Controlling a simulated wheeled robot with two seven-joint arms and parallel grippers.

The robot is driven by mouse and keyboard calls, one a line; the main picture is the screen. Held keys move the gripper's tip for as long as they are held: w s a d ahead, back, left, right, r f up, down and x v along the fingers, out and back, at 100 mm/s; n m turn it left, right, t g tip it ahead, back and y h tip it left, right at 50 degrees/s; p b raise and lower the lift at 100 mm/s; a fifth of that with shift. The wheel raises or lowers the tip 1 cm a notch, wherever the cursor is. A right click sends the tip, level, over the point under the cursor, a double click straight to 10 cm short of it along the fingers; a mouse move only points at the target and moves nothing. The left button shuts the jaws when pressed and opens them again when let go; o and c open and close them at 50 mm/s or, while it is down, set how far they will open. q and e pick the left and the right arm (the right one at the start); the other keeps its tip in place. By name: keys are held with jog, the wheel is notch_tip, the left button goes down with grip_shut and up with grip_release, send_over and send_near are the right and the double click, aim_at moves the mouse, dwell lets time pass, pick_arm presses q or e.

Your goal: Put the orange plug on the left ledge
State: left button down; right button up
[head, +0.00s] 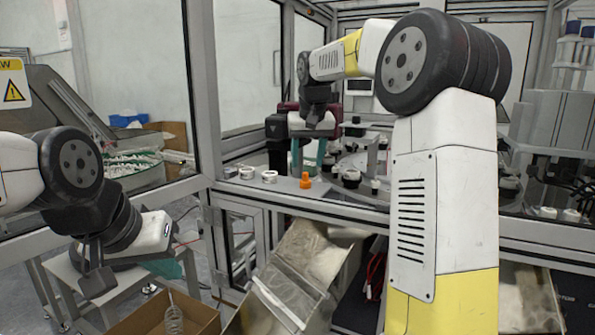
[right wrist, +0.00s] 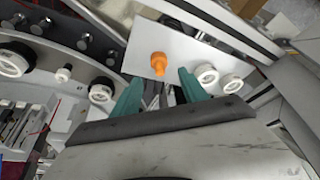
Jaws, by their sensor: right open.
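The orange plug (head: 305,180) stands upright on a light grey ledge (head: 283,190) at the left front corner of the cell. It also shows in the right wrist view (right wrist: 158,63), on the bare plate (right wrist: 185,50). My right gripper (head: 308,158) is above and behind the plug in the head view. Its teal fingers are apart and empty. In the right wrist view (right wrist: 160,88) the plug appears beyond the fingertips, roughly in line with the gap, not touched. My left gripper (head: 172,268) hangs outside the cell at the left; its fingers are mostly hidden behind its body.
Two white rings (head: 257,175) lie left of the plug on the same ledge. A round machine table with black knobs and white rings (right wrist: 14,60) is beside it. A metal frame post (head: 203,90) stands left of the ledge. An open cardboard box (head: 150,318) is below.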

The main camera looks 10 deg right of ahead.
jog(key=v, duration=0.7)
jog(key=s+f+y, duration=0.1)
jog(key=s+f, duration=0.2)
jog(key=s, duration=1.1)
jog(key=s+f+t+y, duration=0.1)
jog(key=s+f, duration=1.1)
jog(key=s, duration=0.4)
jog(key=shift+t, duration=0.3)
jog(key=shift+d+r, duration=0.1)
